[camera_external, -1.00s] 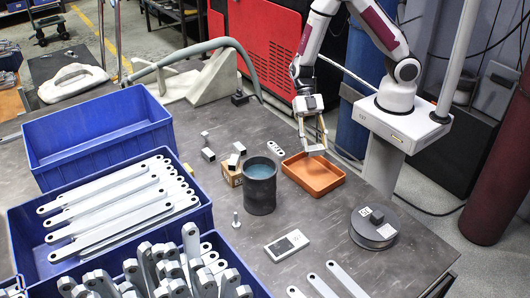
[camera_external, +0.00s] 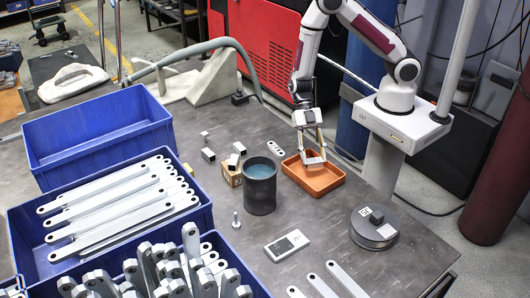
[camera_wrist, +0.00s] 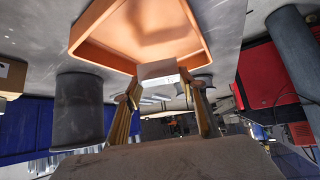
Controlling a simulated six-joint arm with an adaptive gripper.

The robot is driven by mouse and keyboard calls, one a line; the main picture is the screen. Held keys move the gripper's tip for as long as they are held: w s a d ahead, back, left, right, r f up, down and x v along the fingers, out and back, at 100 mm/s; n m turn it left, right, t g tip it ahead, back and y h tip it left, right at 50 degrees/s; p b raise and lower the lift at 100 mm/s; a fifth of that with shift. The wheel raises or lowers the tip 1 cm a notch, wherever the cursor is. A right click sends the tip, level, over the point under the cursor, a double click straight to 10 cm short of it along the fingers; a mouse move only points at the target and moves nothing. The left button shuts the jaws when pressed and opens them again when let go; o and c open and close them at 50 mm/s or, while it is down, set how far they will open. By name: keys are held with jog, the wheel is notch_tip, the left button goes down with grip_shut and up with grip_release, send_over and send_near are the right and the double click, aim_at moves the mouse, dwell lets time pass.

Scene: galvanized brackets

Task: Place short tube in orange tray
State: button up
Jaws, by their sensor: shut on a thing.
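The orange tray (camera_external: 318,184) lies on the table in front of my arm, and it also fills the top of the wrist view (camera_wrist: 95,38). My gripper (camera_external: 312,161) is over the tray, low down, its fingers pointing down into it. In the wrist view my gripper (camera_wrist: 160,90) is shut on a short pale grey tube (camera_wrist: 158,70). The tube is a small light piece between the fingertips in the external view (camera_external: 313,161). I cannot tell whether the tube touches the tray floor.
A dark cylindrical pot (camera_external: 259,188) with a blue-green inside stands left of the tray. Several short metal pieces lie near a small wooden block (camera_external: 229,176). A flat plate with holes (camera_external: 275,148) lies behind. A round dark weight (camera_external: 373,232) sits at the front right.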

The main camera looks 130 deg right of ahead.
aim_at(312, 165)
jog(key=shift+f, duration=0.15)
jog(key=shift+f, duration=2)
jog(key=o, duration=1.1)
jog(key=shift+f, duration=0.1)
jog(key=shift+o, duration=0.2)
jog(key=v, duration=1.2)
jog(key=shift+w, duration=0.1)
jog(key=shift+w+d, duration=0.1)
